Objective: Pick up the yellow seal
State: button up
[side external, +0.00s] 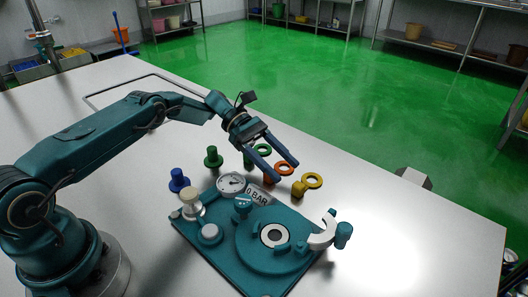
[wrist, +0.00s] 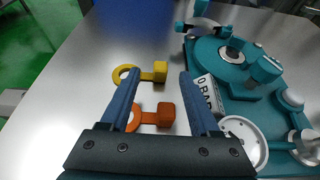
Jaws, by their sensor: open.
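The yellow seal (side external: 299,189) is a flat ring joined to a small upright block. It lies on the bare table behind the teal machine plate. In the wrist view the yellow seal (wrist: 160,71) shows its block between my fingertips in the picture, with its ring to the left, partly by the left finger. My gripper (side external: 287,172) is open and empty, slanting down above the row of seals, apart from the yellow one. In the wrist view my gripper (wrist: 160,76) has an orange seal (wrist: 165,114) showing between its fingers, nearer the palm.
The orange seal and a green seal (side external: 247,161) lie left of the yellow one. The teal machine plate (side external: 217,249) carries a gauge (side external: 231,184), a "0 BAR" label (side external: 259,196) and knobs. Blue (side external: 178,181) and green pegs stand farther left. The table right of the yellow seal is clear.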

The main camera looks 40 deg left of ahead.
aim_at(295, 182)
jog(key=shift+d+f, duration=0.1)
jog(key=shift+f, duration=0.2)
jog(key=shift+x, duration=2.3)
grip_shut()
